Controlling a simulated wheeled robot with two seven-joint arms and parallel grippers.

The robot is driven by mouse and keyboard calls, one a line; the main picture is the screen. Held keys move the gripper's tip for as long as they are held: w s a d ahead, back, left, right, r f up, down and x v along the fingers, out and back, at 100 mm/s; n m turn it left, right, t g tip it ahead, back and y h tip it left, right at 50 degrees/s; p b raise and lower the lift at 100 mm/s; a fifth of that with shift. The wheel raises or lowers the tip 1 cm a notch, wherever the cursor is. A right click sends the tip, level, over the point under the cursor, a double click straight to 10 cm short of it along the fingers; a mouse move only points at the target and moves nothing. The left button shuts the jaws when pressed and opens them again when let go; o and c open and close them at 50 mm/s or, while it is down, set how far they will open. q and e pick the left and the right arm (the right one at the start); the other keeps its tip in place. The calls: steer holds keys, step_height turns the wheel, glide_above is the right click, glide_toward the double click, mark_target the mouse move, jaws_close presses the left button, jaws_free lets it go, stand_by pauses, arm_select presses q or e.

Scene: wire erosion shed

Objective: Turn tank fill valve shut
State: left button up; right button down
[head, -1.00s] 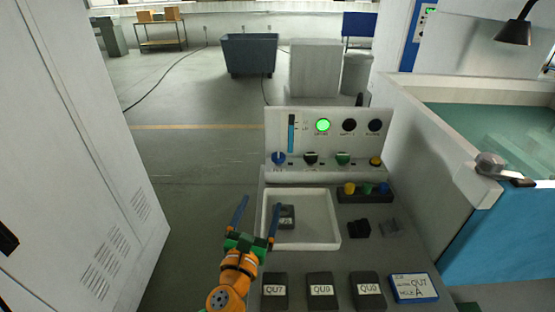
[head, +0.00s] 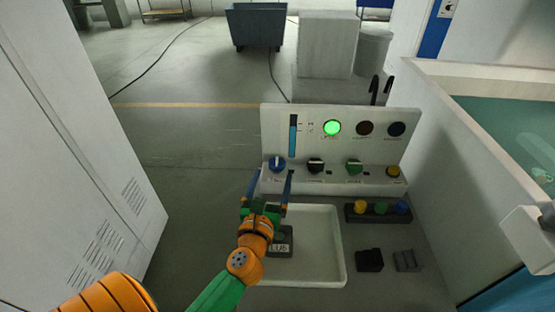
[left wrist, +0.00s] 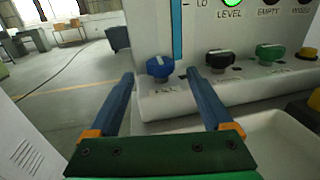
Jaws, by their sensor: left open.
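A white control panel (head: 340,182) carries a row of knobs: a blue knob (head: 277,164), a black knob (head: 315,166), a green knob (head: 354,167) and a yellow button (head: 393,171). The blue knob, with a pale grip bar, also shows in the left wrist view (left wrist: 160,67). My left gripper (head: 271,178) is open and empty, its two blue fingers pointing at the panel just short of the blue knob. In the left wrist view the blue knob lies beyond and between the fingertips.
A lit green LEVEL lamp (head: 332,128) and a blue gauge (head: 292,135) sit above the knobs. A white tray (head: 338,245) holding a dark labelled block (head: 281,250) lies under my left gripper. A water tank (head: 480,90) stands right, a white cabinet (head: 60,150) left.

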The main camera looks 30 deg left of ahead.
mark_target(275, 168)
arm_select(q)
steer(key=x, duration=0.4)
steer(key=shift+r, duration=0.25)
steer(key=shift+w+a+f, duration=0.2)
steer(key=shift+w, duration=0.15)
steer(key=shift+s+d+r, duration=0.1)
steer(key=shift+s, duration=0.05)
steer(key=c, duration=0.6)
jaws_close()
arm_select(e)
steer(key=shift+s+d+r, duration=0.1)
steer(key=shift+s+r, duration=0.2)
steer(key=shift+r, duration=0.05)
